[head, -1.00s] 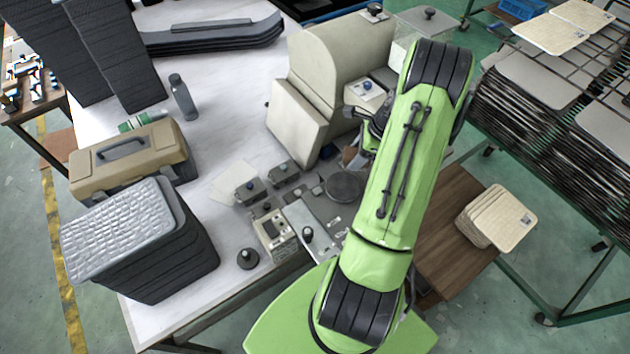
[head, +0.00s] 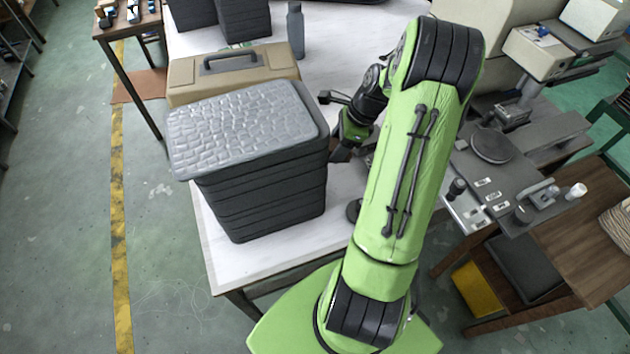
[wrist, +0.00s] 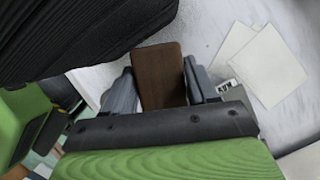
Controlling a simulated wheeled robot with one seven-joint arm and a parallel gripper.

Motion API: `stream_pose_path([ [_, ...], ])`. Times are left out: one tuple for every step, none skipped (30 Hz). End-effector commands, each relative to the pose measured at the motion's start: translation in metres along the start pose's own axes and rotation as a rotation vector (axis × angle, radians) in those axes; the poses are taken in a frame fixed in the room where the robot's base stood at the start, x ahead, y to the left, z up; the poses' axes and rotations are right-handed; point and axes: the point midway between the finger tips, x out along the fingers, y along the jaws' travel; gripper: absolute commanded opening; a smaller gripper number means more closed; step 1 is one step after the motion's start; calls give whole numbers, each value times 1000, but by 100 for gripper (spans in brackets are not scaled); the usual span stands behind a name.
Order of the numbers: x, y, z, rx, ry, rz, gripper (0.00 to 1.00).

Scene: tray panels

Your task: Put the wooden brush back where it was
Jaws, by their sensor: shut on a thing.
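The wooden brush shows in the wrist view as a flat brown block (wrist: 161,76). My gripper (wrist: 160,72) is shut on it, with one grey finger on each side. The brush is held over the white table top (wrist: 208,30); its height above the table is hard to tell. In the head view my gripper (head: 342,152) is small and dark, just right of the stack of dark trays (head: 262,195).
The tray stack has a silver, textured top (head: 245,128) and stands close to my gripper. A tan toolbox (head: 232,72) and a grey bottle (head: 296,30) stand behind it. White sheets (wrist: 268,66) lie on the table. A machine bench (head: 490,190) is at right.

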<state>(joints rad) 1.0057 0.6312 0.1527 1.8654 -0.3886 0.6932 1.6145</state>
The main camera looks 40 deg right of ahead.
Motion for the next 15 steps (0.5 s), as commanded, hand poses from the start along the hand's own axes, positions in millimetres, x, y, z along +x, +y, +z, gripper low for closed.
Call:
stream_pose_path([
  [14, 1, -6, 3, -1, 6, 29],
  [22, 2, -8, 2, -2, 7, 29],
  [30, 1, -12, 2, -2, 6, 29],
  [35, 1, -14, 2, -1, 6, 29],
  [40, 1, -16, 2, -1, 5, 29],
  [44, 1, -18, 1, 0, 4, 29],
  [47, 1, -19, 1, 0, 3, 29],
  [50, 0, -21, 1, -1, 3, 29],
  [55, 1, -23, 1, -1, 3, 29],
  [60, 1, -25, 1, -1, 4, 29],
  [65, 1, -27, 2, -1, 4, 29],
  [72, 1, -30, 2, -2, 4, 29],
  [77, 1, -32, 2, -2, 4, 29],
  [81, 1, -33, 1, -1, 4, 29],
  [83, 0, -34, 0, -1, 2, 29],
])
